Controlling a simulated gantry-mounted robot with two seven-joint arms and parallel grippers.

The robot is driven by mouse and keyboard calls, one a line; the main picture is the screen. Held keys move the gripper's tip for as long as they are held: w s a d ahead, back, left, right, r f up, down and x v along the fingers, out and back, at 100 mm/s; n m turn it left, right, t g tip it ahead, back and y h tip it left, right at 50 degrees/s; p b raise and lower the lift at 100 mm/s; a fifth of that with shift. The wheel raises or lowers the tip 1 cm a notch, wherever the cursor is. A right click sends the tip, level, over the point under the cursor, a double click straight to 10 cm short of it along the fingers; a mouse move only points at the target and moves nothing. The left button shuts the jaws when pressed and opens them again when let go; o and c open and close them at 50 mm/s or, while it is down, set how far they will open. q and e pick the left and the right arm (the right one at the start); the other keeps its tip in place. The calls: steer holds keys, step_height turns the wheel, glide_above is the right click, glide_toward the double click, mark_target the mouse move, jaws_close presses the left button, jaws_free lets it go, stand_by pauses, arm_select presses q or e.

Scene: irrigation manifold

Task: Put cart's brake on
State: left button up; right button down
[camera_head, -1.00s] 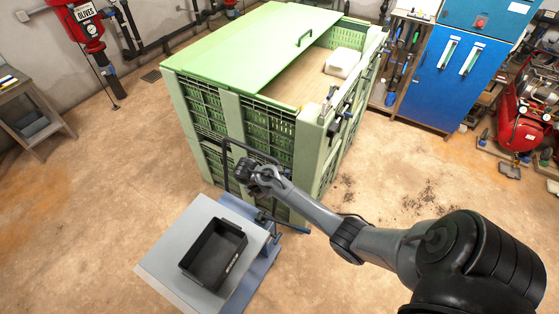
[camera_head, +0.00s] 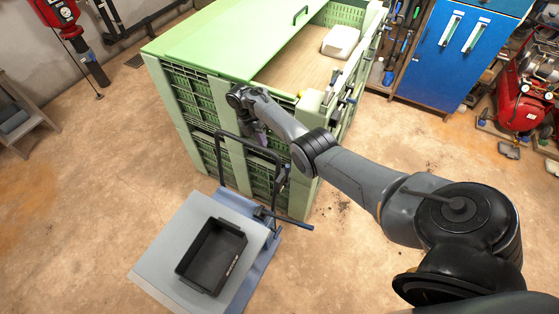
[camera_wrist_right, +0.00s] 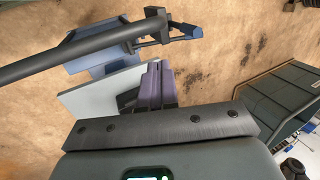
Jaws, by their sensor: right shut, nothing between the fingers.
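The cart (camera_head: 165,254) is low and blue-grey, with a pale flat top and a black upright handle (camera_head: 249,148). A lever with a blue grip (camera_head: 293,224) sticks out to the right near the handle's foot; which part is the brake is not clearly marked. In the right wrist view the cart's top (camera_wrist_right: 95,96) lies below, the black handle bar (camera_wrist_right: 70,47) crosses the upper left, and a blue tip (camera_wrist_right: 189,30) shows beyond it. My right gripper (camera_head: 259,138) is shut and empty above the handle, its purple fingers (camera_wrist_right: 155,84) pointing down. My left gripper is out of view.
A black open bin (camera_head: 212,254) sits on the cart's top. A large green slatted crate (camera_head: 195,105) stands close behind the handle. A blue cabinet (camera_head: 440,65) and red machine (camera_head: 520,105) stand at the right. The floor left of the cart is clear.

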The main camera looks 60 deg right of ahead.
steer(key=p, duration=0.3)
glide_toward(287, 175)
step_height(287, 175, down, 4)
steer(key=w, duration=0.2)
steer(key=shift+s+d+p, duration=0.25)
steer(key=shift+s, duration=0.25)
steer(key=shift+s+d+p, duration=0.2)
steer(key=shift+s+p, duration=0.05)
steer(key=shift+s, duration=0.2)
steer(key=shift+w, duration=0.1)
